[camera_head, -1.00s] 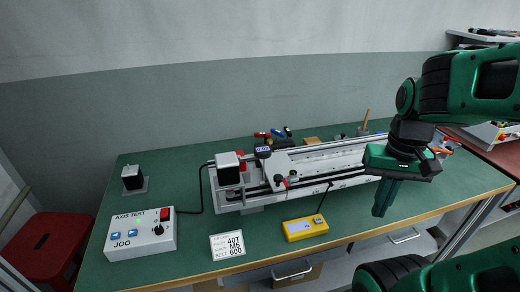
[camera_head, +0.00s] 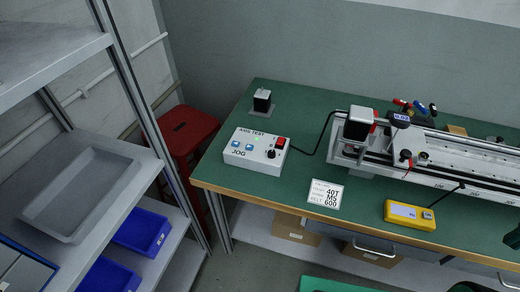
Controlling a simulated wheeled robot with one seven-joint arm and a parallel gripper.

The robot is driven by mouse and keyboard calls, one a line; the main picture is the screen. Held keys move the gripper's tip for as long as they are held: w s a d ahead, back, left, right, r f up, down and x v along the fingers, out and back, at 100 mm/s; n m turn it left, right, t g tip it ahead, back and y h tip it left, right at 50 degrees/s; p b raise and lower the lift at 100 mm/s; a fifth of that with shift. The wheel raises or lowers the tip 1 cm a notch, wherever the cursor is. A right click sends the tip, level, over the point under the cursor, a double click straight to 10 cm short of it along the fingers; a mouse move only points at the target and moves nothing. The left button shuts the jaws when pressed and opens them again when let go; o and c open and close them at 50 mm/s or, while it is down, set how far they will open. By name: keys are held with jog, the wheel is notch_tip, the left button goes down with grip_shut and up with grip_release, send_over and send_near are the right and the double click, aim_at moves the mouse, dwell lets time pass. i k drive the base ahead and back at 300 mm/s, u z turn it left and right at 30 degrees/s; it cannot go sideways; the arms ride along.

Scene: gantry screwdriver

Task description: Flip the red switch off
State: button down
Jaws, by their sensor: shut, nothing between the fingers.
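The red switch (camera_head: 281,142) sits at the upper right of the top of a white control box (camera_head: 246,160) marked AXIS TEST and JOG. The box stands near the left end of the green table. A black knob (camera_head: 271,154) is just below the switch, and two blue buttons (camera_head: 242,145) are to its left. A small green light shows near the label. The switch is too small to tell which way it is tipped. My gripper's fingers are not in view; only green parts of my own body show at the bottom and right edges.
A white gantry rail (camera_head: 450,165) lies to the right, with a black cable running to the box. A label card (camera_head: 324,194) and a yellow meter (camera_head: 410,214) lie in front. A red stool (camera_head: 183,130) and grey shelves (camera_head: 75,185) stand to the left.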

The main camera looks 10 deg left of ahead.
aim_at(281, 141)
jog(key=u, duration=2.1)
jog(key=i, duration=0.65)
jog(key=z, duration=1.1)
